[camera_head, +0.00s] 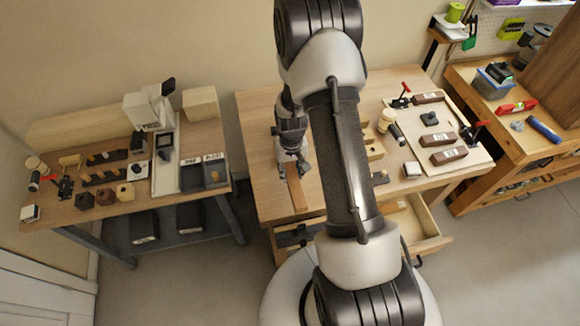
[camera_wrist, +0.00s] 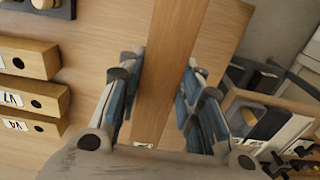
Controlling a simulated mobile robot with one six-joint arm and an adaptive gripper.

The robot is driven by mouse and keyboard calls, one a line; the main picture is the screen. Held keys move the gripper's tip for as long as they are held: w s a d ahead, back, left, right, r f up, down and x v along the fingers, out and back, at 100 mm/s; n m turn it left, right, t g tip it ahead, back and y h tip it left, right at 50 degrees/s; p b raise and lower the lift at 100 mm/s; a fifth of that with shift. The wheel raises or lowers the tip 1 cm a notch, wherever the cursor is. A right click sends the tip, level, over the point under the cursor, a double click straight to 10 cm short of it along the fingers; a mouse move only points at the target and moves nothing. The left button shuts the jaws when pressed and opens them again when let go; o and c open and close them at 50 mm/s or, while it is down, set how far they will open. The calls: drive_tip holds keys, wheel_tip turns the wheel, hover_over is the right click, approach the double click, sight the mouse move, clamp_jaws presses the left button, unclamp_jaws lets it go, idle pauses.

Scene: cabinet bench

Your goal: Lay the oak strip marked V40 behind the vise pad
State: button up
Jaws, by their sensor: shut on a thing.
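A long brown wooden strip (camera_wrist: 168,60) runs between the fingers of my gripper (camera_wrist: 160,72) in the wrist view, and my gripper is shut on it. In the head view my gripper (camera_head: 291,168) is low over the left part of the middle bench, with the strip (camera_head: 298,194) reaching toward the front edge. A small pale label (camera_wrist: 143,145) shows at the near end, too small to read, so I cannot confirm V40. I cannot tell which thing is the vise pad; my arm hides part of the bench.
Pale labelled wooden blocks (camera_wrist: 30,97) stand left of the strip in the wrist view. An open drawer (camera_head: 412,222) juts from the bench front. A board (camera_head: 408,118) with red-handled clamps and dark blocks lies at the right. A second table (camera_head: 110,215) stands at the left.

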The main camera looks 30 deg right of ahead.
drive_tip(key=shift+f+b, duration=1.85)
drive_tip(key=shift+f, duration=1)
drive_tip(key=shift+f+b, duration=1.7)
drive_tip(key=shift+b, duration=0.35)
idle(1.0)
drive_tip(key=o, duration=1.3)
drive_tip(key=shift+o, duration=0.9)
drive_tip(key=shift+r, duration=0.1)
drive_tip(key=shift+r+p, duration=2.3)
drive_tip(key=shift+r, duration=1.15)
